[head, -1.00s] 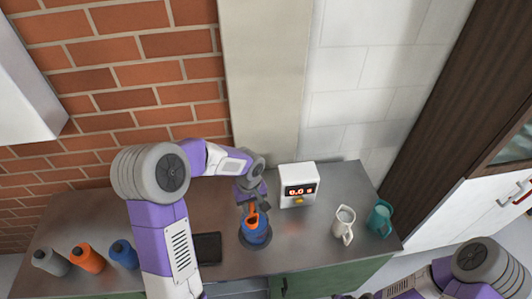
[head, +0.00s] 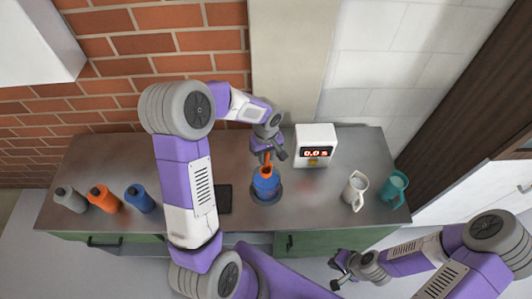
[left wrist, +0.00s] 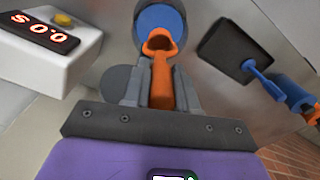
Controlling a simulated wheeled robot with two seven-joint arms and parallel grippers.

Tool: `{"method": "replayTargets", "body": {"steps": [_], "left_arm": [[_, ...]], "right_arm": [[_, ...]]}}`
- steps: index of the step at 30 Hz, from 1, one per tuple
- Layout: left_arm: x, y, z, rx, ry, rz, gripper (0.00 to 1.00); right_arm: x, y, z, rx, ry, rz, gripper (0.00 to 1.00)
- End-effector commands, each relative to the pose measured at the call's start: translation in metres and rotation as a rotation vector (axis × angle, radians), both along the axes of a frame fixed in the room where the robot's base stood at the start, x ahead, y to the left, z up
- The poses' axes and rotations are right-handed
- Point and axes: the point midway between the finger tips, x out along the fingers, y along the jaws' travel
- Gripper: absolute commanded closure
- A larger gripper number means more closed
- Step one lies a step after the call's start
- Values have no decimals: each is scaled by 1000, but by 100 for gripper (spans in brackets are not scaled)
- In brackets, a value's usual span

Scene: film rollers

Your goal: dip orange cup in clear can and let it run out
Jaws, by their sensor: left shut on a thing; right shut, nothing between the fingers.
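The orange cup (left wrist: 159,43) is at the mouth of a blue can (left wrist: 165,13) in the left wrist view; its long handle runs back between my fingers. In the head view the blue can (head: 266,187) stands upright on a dark round base, with orange showing at its top. I see no clear can. My left gripper (head: 268,155) is shut on the orange handle above the can. How deep the cup sits in the can is hard to tell. My right gripper (head: 337,272) is shut and empty, in front of the counter.
A black pad (head: 224,198) lies left. Grey (head: 70,199), orange (head: 104,199) and blue (head: 140,198) bottles stand at the far left.

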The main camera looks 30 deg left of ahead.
Motion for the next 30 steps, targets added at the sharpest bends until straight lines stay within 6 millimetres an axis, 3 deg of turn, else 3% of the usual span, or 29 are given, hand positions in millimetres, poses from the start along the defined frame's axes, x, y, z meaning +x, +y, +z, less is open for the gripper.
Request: {"method": "replayTargets", "body": {"steps": [30], "left_arm": [[0,0,-85,0,0,0,100]], "right_arm": [[0,0,-77,0,0,0,100]]}}
